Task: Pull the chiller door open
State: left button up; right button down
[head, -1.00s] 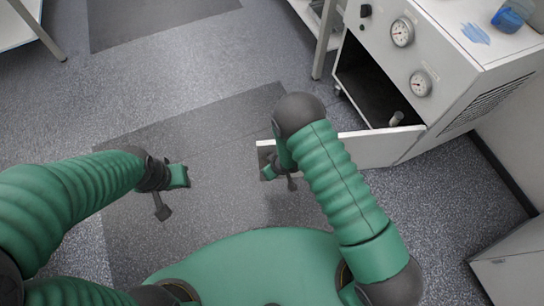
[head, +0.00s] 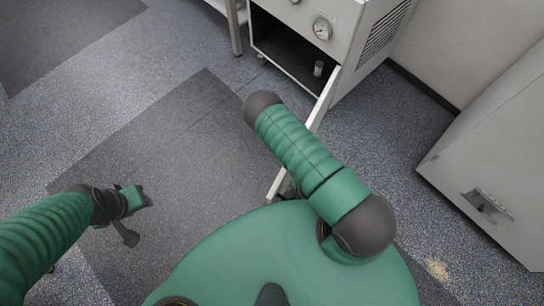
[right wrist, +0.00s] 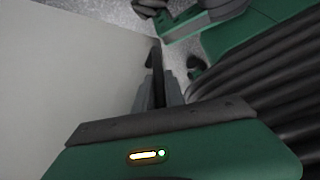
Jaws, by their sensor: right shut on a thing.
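The chiller (head: 345,45) is the white cabinet at the top of the head view. Its door (head: 311,121) stands wide open, seen nearly edge-on, swung out towards my body. In the right wrist view the door's pale face (right wrist: 75,75) fills the left side. My right gripper (right wrist: 156,90) is shut on the dark door handle (right wrist: 154,56). In the head view my right arm and body hide most of that gripper. My left gripper (head: 138,212) hangs over the floor at the left, away from the door; its jaw opening is unclear.
A small pale cylinder (head: 318,68) stands inside the dark chiller interior. A grey cabinet (head: 490,160) with a recessed handle is at the right. A table leg (head: 235,30) stands left of the chiller. The floor at left is clear.

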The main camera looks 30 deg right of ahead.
jog(key=shift+s+d, duration=0.6)
jog(key=shift+s, duration=0.1)
jog(key=c, duration=1.4)
grip_release()
jog(key=p+v, duration=0.6)
jog(key=v, duration=1)
jog(key=shift+w+d+r, duration=0.15)
jog(key=shift+d+r, duration=0.05)
jog(key=shift+r, duration=0.15)
